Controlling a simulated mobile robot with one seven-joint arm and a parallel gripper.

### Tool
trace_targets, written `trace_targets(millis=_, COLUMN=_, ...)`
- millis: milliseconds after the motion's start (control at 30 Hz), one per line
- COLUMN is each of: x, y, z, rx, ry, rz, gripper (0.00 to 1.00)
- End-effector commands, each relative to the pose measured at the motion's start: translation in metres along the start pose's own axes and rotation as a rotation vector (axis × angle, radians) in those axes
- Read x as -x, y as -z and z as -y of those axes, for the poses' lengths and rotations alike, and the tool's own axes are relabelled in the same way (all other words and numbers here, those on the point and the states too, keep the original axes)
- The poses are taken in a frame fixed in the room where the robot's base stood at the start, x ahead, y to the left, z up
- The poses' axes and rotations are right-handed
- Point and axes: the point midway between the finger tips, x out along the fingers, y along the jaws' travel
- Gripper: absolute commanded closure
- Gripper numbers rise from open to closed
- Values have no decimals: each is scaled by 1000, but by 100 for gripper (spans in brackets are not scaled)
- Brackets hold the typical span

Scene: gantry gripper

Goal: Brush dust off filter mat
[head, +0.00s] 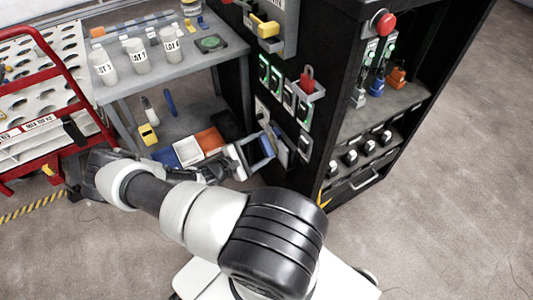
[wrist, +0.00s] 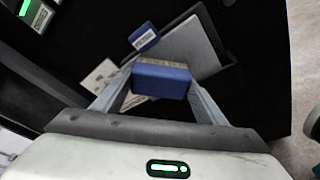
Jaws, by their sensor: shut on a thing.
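My gripper (wrist: 161,82) is shut on a blue brush (wrist: 161,79), a block with a thin strip of yellowish bristles along its far edge. The brush lies crosswise between the two grey fingers. Beyond it, a grey filter mat (wrist: 196,45) sits tilted in a dark holder on the black cabinet face. The brush overlaps the mat's lower-left part in the wrist view; I cannot tell whether the bristles touch it. In the head view my gripper (head: 255,152) is beside the cabinet's left face, and the mat (head: 282,153) is partly hidden behind it.
A blue labelled tag (wrist: 144,38) and a pale card (wrist: 103,78) are near the mat. Green-lit switches (head: 276,82) and a red-handled part (head: 307,82) are above. The grey shelf unit (head: 190,72) with cups and a red cart (head: 70,75) stand left. Floor is open at right.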

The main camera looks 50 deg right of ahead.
Motion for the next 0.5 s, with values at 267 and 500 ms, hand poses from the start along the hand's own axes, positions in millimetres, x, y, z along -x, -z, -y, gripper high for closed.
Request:
trace_targets(millis=267, x=-2, y=8, z=-7, rx=1, ry=1, rz=1, gripper=52)
trace_targets(millis=500, x=-8, y=22, z=-19, rx=-1, ry=1, rz=1, gripper=52)
